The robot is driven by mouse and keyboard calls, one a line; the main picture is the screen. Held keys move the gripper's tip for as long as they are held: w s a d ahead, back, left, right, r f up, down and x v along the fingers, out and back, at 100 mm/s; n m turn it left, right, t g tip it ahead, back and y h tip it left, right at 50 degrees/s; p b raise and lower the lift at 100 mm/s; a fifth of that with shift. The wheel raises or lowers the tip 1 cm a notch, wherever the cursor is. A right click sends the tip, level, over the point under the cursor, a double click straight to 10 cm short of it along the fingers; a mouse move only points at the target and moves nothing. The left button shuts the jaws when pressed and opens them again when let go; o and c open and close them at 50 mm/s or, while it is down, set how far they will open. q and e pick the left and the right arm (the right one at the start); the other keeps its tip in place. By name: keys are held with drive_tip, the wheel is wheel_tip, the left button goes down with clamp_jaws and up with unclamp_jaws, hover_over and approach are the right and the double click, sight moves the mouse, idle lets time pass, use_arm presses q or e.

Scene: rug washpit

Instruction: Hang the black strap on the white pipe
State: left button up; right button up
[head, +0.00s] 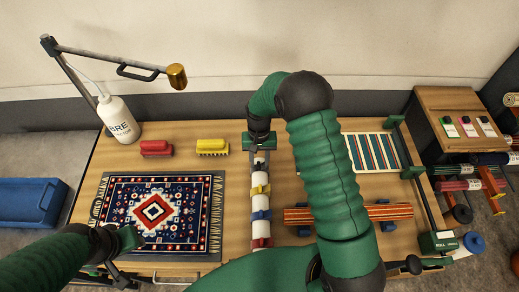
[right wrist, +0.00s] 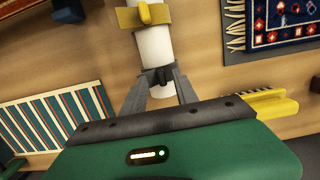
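The white pipe (head: 260,203) runs front to back along the middle of the table, with yellow, blue and red bands on it. In the right wrist view the pipe (right wrist: 155,47) lies beyond my fingers, with the yellow band (right wrist: 144,15) further along. A small black piece, apparently the black strap (right wrist: 160,78), sits between my right gripper's fingertips (right wrist: 162,77), at the pipe; whether it rests on the pipe cannot be told. My right gripper (head: 260,158) is over the pipe's far end and looks shut on the strap. My left arm is over the rug's front-left corner; its fingers are unclear.
A patterned rug (head: 192,185) lies left of the pipe. Red (head: 156,148) and yellow (head: 212,147) brushes lie behind it. A white bottle (head: 117,120) stands at the back left. A striped rug (head: 373,152) and rolled rug (head: 390,211) are to the right.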

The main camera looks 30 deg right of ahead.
wheel_tip(320, 180, up, 16)
drive_tip(key=w+d+b, duration=0.1)
drive_tip(key=w+b, duration=0.1)
drive_tip(key=s+a+f+n+t+b, duration=0.1)
drive_tip(key=s+a+f+n+t, duration=0.1)
drive_tip(key=s, duration=0.6)
drive_tip(key=s+a+f+n+t+b, duration=0.2)
drive_tip(key=s+f, duration=0.3)
drive_tip(key=s, duration=0.3)
drive_tip(key=shift+s+a+n+h, duration=0.3)
drive_tip(key=shift+s+a+n, duration=0.15)
drive_tip(key=shift+a, duration=0.25)
drive_tip(key=shift+w, duration=0.1)
